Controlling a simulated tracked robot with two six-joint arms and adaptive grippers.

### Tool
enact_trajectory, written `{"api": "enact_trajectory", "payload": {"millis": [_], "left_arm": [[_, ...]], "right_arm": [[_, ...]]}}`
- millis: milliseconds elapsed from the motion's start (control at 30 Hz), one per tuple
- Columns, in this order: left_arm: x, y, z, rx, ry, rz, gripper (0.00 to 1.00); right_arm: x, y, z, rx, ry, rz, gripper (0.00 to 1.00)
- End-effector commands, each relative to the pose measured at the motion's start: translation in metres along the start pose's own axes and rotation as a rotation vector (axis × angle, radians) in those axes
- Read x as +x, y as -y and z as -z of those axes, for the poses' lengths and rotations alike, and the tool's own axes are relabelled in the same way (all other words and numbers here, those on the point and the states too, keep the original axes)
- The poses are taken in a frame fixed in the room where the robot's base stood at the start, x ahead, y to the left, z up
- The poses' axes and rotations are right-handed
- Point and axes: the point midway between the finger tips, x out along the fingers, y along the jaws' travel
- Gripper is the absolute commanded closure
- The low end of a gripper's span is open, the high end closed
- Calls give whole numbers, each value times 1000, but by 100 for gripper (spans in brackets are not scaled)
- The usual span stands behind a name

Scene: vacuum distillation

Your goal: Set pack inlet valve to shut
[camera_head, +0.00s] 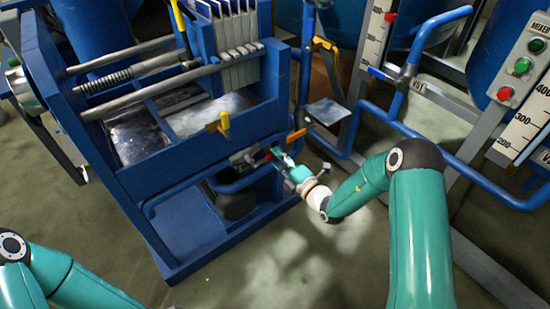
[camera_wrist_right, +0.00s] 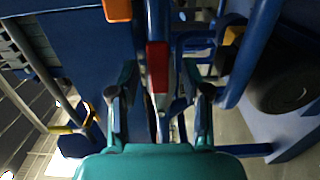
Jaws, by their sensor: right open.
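My right gripper (camera_head: 279,154) reaches in from the right to the pipework at the lower right of the blue filter press frame. In the right wrist view its two fingers (camera_wrist_right: 160,97) are apart, with a red valve handle (camera_wrist_right: 157,68) ahead of the gap between them. An orange handle (camera_wrist_right: 118,10) shows at the upper left there; in the head view the orange handle (camera_head: 297,135) is just above my gripper. No label shows which handle is the pack inlet valve. Contact with the red handle cannot be told. My left gripper is out of view.
The blue press frame (camera_head: 130,185) with its plates (camera_head: 235,45) fills the left. A yellow handle (camera_head: 224,125) is on its side. Blue pipes (camera_head: 500,185) and a control panel (camera_head: 520,65) stand at the right. Floor between is clear.

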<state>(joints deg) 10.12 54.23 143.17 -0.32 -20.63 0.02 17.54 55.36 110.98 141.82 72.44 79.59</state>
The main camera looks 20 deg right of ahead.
Motion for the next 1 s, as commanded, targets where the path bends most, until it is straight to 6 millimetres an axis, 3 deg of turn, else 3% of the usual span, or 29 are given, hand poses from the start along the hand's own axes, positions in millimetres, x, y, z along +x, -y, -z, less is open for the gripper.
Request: {"api": "enact_trajectory", "payload": {"millis": [200, 533, 567, 833, 1000], "left_arm": [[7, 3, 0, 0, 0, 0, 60], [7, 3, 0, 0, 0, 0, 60], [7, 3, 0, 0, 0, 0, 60], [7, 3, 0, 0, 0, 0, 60], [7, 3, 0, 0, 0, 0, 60]], "right_arm": [[22, 1, 0, -1, -1, 1, 52], [25, 0, 0, -1, 0, 1, 52], [25, 0, 0, -1, 0, 1, 54], [24, 0, -1, -1, 0, 2, 99], [24, 1, -1, -1, 1, 3, 100]]}}
